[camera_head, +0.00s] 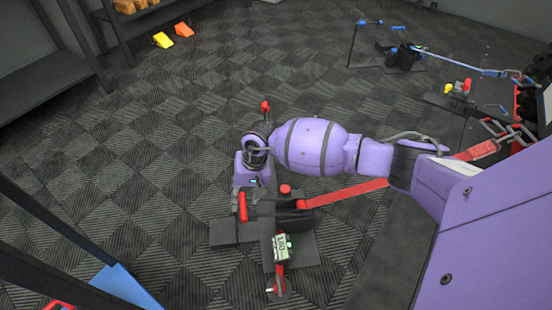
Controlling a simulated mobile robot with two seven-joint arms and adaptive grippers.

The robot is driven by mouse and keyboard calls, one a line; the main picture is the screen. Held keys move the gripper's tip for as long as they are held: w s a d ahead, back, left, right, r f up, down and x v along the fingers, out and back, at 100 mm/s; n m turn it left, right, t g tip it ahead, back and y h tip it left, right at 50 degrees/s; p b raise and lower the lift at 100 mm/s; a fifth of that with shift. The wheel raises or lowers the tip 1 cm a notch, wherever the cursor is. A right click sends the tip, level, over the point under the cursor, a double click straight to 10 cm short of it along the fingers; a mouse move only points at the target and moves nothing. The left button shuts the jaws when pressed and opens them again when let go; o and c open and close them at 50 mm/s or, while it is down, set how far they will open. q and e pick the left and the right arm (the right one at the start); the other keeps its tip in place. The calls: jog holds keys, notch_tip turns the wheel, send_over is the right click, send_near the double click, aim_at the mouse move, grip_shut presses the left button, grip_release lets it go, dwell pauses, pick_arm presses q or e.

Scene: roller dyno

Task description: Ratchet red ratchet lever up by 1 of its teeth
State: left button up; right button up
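The red ratchet unit stands on a dark base plate (228,233) on the floor, near the middle of the view. A red upright bar (243,207), which looks like the ratchet lever, is at its left side. A red strap (345,194) runs from the unit to the right, under my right arm. My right gripper (246,190) points down over the left part of the unit, close to the red bar. Its fingers are mostly hidden by the purple wrist, so I cannot tell whether they are open or touch the bar. My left gripper is out of view.
A red-tipped part (265,106) shows just behind my wrist. A small display box (283,246) stands in front of the unit. A blue strap unit (403,57) is at the back right. Dark shelving (45,85) is at the left. Floor between is clear.

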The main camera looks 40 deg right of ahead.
aim_at(243, 205)
jog(key=f+b, duration=0.1)
jog(key=f, duration=0.1)
jog(key=w+f+b, duration=0.1)
jog(key=f, duration=0.1)
jog(key=w+f, duration=0.1)
jog(key=shift+f+b, duration=0.4)
jog(key=shift+w+f+b, duration=0.1)
jog(key=shift+f+b, duration=0.2)
jog(key=shift+f, duration=0.35)
jog(key=shift+a, duration=0.1)
grip_shut()
